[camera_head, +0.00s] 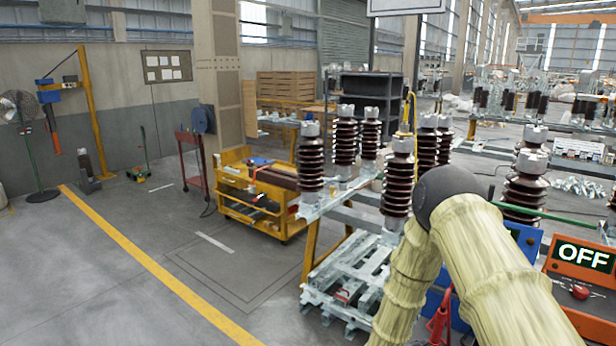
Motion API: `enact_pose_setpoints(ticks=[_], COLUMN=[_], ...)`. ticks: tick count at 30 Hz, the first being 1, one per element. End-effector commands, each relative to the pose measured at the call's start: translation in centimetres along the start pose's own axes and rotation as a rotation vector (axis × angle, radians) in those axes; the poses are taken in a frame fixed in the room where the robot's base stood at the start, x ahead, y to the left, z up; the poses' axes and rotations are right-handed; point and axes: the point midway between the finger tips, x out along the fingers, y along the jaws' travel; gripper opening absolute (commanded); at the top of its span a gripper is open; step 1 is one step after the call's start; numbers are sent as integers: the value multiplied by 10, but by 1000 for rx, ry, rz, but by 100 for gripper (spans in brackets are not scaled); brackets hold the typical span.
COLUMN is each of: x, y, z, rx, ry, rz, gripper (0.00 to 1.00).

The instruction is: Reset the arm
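My arm, in a pale ribbed cover with a dark rounded joint, fills the lower right of the head view. One link comes in from the bottom right corner up to the joint, and the other runs down from it to the bottom edge. My gripper is out of the picture, so its opening and anything in it are hidden. The arm hides part of the insulator frame (352,184) behind it.
Brown ribbed insulators (311,165) stand on the frame, close to my arm. An orange box reading OFF (580,262) and a blue box (524,240) are at the right. A yellow cart (240,205) stands left of the frame.

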Motion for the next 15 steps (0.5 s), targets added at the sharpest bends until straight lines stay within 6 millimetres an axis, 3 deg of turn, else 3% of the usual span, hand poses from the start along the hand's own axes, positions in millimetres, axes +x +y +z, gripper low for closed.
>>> enact_pose_setpoints(ticks=[1, 6, 11, 15], x=[1, -19, -57, -102], y=[-38, -125, -193, -241], z=[22, 85, 160, 233], rx=[19, 118, 195, 241], ry=[24, 57, -7, -138], rz=[-70, -341, -605, -822], gripper=[0, 0, 0, 0])
